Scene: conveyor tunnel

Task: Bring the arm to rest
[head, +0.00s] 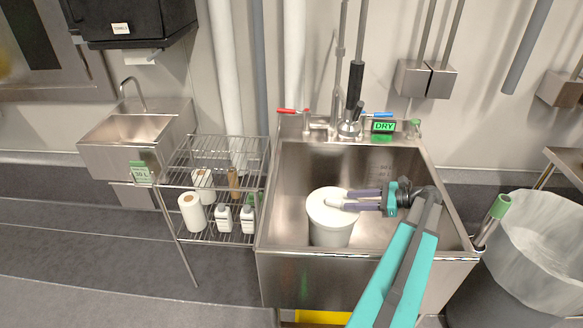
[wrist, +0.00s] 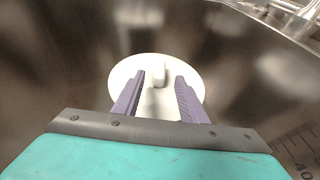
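My gripper (head: 349,199) reaches in from the right over the steel sink (head: 390,235), its two purple fingers level and pointing left. It is open and holds nothing. A white bucket with a white lid (head: 328,232) stands in the left part of the sink. In the wrist view the fingers (wrist: 161,76) are apart, with the lid's white knob (wrist: 159,72) showing between them and a gap on each side. Whether the fingers are around the knob or short of it I cannot tell. My teal arm crosses the sink's front right.
A wire rack (head: 215,170) with rolls and white bottles stands left of the sink. A lined bin (head: 540,250) is at the right. A tap with a black-handled sprayer (head: 354,85) and a green "DRY" sign (head: 383,127) are at the sink's back.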

